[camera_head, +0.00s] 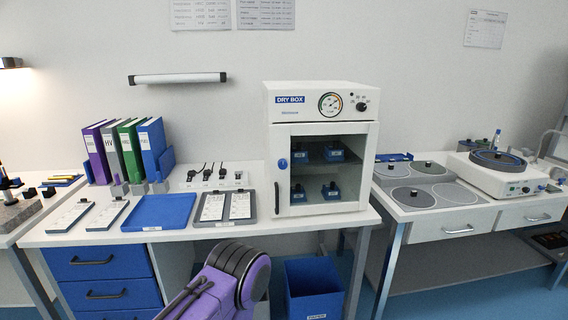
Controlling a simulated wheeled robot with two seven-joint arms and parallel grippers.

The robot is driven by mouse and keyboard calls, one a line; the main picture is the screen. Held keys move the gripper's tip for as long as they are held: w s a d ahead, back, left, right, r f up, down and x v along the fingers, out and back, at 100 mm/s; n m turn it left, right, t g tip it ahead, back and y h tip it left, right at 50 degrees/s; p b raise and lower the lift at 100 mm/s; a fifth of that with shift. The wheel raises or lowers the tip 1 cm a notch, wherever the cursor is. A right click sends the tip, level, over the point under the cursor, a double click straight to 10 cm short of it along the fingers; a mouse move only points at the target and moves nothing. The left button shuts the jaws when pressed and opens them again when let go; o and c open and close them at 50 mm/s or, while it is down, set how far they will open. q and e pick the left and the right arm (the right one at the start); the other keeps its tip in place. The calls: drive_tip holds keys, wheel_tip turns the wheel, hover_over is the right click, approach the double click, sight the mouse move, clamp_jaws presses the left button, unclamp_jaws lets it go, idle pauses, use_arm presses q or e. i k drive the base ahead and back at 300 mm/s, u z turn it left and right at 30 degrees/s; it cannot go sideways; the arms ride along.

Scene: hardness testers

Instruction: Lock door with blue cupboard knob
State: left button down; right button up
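The blue cupboard knob (283,163) is a small round knob on the left part of the front of the white dry box (320,100). The dry box stands on the white bench in the middle of the view. Its glass-windowed door (318,204) looks shut against the body. A black vertical handle (277,198) sits below the knob. Through the glass, small blue holders (331,190) show on two shelves. How far the knob is turned is too small to tell. Neither of my grippers shows in the head view, and nothing touches the knob.
Left of the dry box, the bench holds grey trays with cards (241,206), a blue tray (160,212) and several binders (152,142). A blue bin (313,290) stands on the floor below. A polishing machine (497,172) is on the right bench.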

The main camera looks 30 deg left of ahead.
sight(282, 163)
drive_tip(key=k, duration=0.5)
drive_tip(key=u, duration=1.35)
drive_tip(key=i, duration=0.9)
drive_tip(key=z, duration=1.8)
